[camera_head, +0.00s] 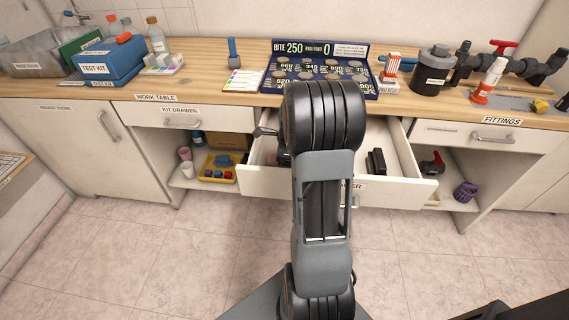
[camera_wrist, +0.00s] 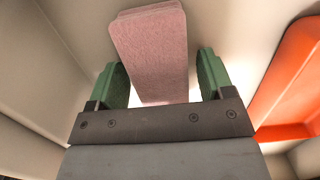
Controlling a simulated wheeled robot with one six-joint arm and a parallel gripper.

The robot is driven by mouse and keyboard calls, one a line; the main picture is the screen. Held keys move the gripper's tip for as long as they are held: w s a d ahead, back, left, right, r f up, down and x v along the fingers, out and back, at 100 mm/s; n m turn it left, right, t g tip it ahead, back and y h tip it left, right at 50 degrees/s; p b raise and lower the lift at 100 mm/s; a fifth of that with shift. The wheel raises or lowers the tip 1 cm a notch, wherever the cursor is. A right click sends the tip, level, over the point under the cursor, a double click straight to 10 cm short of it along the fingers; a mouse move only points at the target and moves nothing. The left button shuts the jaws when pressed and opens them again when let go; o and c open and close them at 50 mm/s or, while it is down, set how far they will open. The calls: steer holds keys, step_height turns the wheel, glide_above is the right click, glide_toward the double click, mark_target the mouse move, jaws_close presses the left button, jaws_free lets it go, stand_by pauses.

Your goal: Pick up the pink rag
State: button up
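The pink rag (camera_wrist: 152,52) shows in the wrist view as a flat, folded pink block in a pale drawer. My gripper (camera_wrist: 163,78) is open, with a green-padded finger on each side of the rag. The rag's near end lies between the fingers, with a gap on both sides, and the gripper body hides what is below it. In the head view my arm reaches over the open middle drawer (camera_head: 272,185) and hides the gripper and the rag.
An orange object (camera_wrist: 296,85) lies right of the gripper in the wrist view. A black object (camera_head: 376,161) lies in the right part of the drawer. The work table (camera_head: 205,90) above holds a blue test kit (camera_head: 108,62), a dark display board (camera_head: 318,70) and pipe fittings.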

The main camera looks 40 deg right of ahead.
steer(key=c, duration=0.8)
steer(key=shift+r, duration=0.15)
steer(key=shift+r, duration=0.6)
steer(key=s+d+r+p, duration=0.2)
steer(key=s+r+p, duration=0.1)
steer(key=s+r, duration=0.8)
steer(key=s, duration=0.2)
steer(key=shift+s+d+r, duration=0.25)
steer(key=shift+s+d, duration=0.1)
steer(key=shift+d, duration=0.05)
